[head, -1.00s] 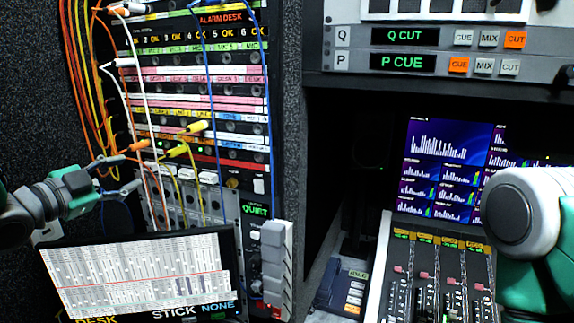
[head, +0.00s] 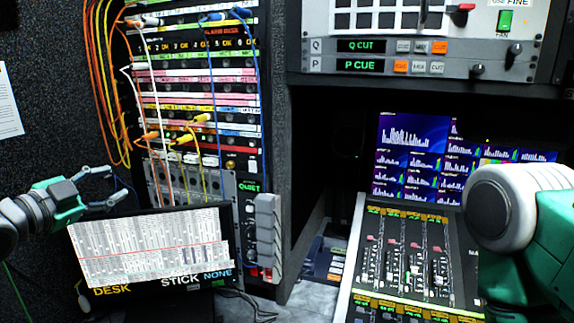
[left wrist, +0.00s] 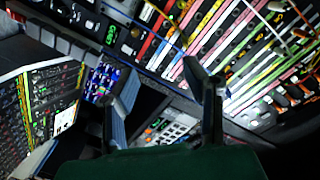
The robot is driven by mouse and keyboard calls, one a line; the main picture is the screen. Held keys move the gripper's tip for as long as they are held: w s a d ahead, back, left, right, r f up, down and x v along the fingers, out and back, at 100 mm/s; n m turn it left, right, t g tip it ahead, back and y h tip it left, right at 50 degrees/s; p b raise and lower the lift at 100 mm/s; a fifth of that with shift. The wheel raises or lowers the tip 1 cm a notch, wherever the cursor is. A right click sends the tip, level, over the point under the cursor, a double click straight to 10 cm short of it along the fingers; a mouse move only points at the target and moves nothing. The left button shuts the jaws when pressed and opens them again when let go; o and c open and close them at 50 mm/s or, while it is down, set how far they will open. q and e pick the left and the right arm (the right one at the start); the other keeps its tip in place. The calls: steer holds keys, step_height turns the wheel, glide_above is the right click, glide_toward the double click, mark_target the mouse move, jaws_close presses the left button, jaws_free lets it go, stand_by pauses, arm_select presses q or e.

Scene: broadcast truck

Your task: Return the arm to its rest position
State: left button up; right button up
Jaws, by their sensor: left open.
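My left gripper (head: 122,192) is at the left of the head view, just above the left edge of the lit screen (head: 150,245) and to the left of the patch bay's lower part. Its jaws are open with nothing between them. In the left wrist view both fingers (left wrist: 160,78) stand apart and empty, with the patch bay (left wrist: 235,50) beyond them. My right arm's white and green links fill the right edge of the head view; its gripper is out of frame.
The patch bay (head: 190,72) carries orange, yellow, white and blue cords that hang down in loops. A fader console (head: 405,250) and a multi-window monitor (head: 412,130) are on the right. A small keypad (head: 325,262) sits between. A Q CUT / P CUE panel (head: 420,55) is above.

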arm_select(q)
steer(key=s+d+f+n+g+y+b, duration=0.1)
steer(key=s+f+n+g+b, duration=0.2)
steer(key=f, duration=0.9)
steer(key=s+d+f+n+g+y+b, duration=0.2)
steer(key=s+f, duration=0.3)
steer(key=f, duration=0.7)
steer(key=s+d+f+n+g+y+b, duration=0.1)
steer(key=s+f+n+g+b, duration=0.15)
steer(key=f, duration=1.05)
steer(key=s+d+f+n+g+y+b, duration=0.1)
steer(key=s+f+g, duration=0.3)
steer(key=s+f, duration=0.5)
steer(key=s+d+f+n+g+b, duration=0.1)
steer(key=s+f+n+g+b, duration=0.3)
steer(key=s+f, duration=0.5)
steer(key=s, duration=0.8)
steer(key=shift+s+d+f+y, duration=0.2)
steer(key=shift+s+d+y, duration=0.05)
steer(key=shift+d+y, duration=0.15)
arm_select(e)
step_height(320, 180, down, 13)
steer(key=shift+w, duration=0.35)
arm_select(q)
steer(key=shift+w, duration=0.15)
